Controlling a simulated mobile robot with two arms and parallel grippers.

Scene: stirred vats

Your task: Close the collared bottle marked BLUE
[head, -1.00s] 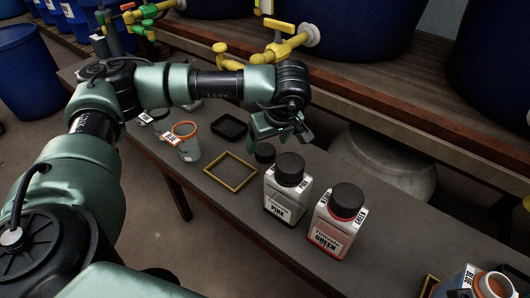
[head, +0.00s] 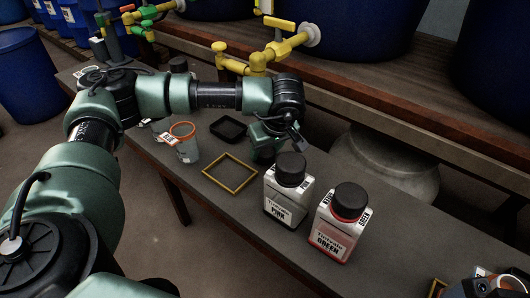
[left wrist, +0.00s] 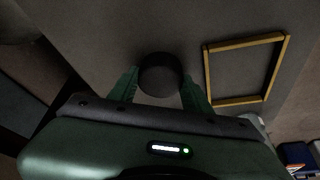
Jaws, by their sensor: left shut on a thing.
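My left gripper (head: 266,155) reaches down to the bench behind the PINK bottle. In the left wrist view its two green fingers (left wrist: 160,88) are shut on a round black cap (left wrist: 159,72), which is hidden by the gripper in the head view. I cannot make out a bottle marked BLUE. A black-capped thing (head: 178,65) behind my left arm is mostly hidden. A dark part at the bottom right edge of the head view may be my right gripper, but its jaws do not show.
Black-capped bottles marked PINK (head: 287,192) and GREEN (head: 340,222) stand close by. A yellow frame (head: 206,172), a black tray (head: 228,122) and an orange-rimmed cup (head: 187,150) are on the bench. An orange-rimmed container (head: 508,284) is at bottom right.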

